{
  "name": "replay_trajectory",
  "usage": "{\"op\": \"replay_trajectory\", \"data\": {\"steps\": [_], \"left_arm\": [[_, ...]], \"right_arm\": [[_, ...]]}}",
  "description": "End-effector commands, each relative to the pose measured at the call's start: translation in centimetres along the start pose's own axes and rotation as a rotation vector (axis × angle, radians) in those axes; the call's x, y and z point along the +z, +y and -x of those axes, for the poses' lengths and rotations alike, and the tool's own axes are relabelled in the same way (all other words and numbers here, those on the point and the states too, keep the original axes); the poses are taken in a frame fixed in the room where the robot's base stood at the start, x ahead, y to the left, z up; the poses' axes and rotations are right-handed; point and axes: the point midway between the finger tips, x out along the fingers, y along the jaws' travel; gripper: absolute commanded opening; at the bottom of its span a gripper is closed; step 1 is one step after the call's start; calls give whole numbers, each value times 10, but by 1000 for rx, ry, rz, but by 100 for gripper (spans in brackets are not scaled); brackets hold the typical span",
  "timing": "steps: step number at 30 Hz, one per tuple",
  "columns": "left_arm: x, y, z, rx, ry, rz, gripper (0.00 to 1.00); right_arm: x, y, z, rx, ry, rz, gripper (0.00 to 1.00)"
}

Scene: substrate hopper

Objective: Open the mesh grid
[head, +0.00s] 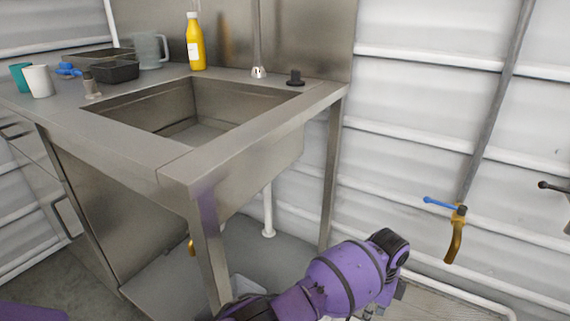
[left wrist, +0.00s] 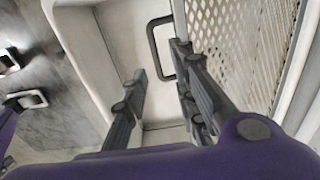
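The mesh grid (left wrist: 235,45), a pale perforated panel inside a light frame, fills the upper right of the left wrist view. A dark U-shaped handle (left wrist: 152,42) shows beside it against a pale surface; I cannot tell which part it is fixed to. My left gripper (left wrist: 160,65) is open, with a clear gap between its fingers. The handle lies near and partly beyond the fingertips, its lower end close to the right finger; contact cannot be told. The mesh grid is not seen in the head view. My right gripper's fingers cannot be made out there.
In the head view a steel counter (head: 185,165) with a sink (head: 205,132) holds a yellow bottle (head: 195,42), a clear jug (head: 150,50), cups and dark trays. A blue-handled brass tap (head: 456,230) is at the corrugated wall. A light frame edge (left wrist: 75,60) borders the left finger's side.

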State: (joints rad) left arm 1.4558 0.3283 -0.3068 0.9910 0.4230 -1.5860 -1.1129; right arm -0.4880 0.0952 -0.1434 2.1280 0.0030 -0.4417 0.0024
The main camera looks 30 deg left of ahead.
Motion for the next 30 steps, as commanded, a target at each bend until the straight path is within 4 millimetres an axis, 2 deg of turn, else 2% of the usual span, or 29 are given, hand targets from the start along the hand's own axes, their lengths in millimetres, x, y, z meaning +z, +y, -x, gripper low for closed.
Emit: {"op": "replay_trajectory", "data": {"steps": [1, 3, 10, 20, 26, 30], "left_arm": [[-1, -2, 13, -6, 1, -3, 26], [-1, -2, 27, -6, 1, -2, 26], [-1, -1, 55, -3, 1, -2, 26], [-1, -1, 60, -3, 1, -1, 26], [-1, -1, 59, -3, 0, -1, 1], [2, -1, 58, -3, -2, 2, 0]], "right_arm": [[0, 0, 0, 0, 0, 0, 40], [0, 0, 0, 0, 0, 0, 40], [0, 0, 0, 0, -1, -1, 40], [0, 0, 0, 0, -1, 0, 40], [0, 0, 0, 0, -1, 0, 40], [0, -1, 0, -1, 0, 0, 40]]}}
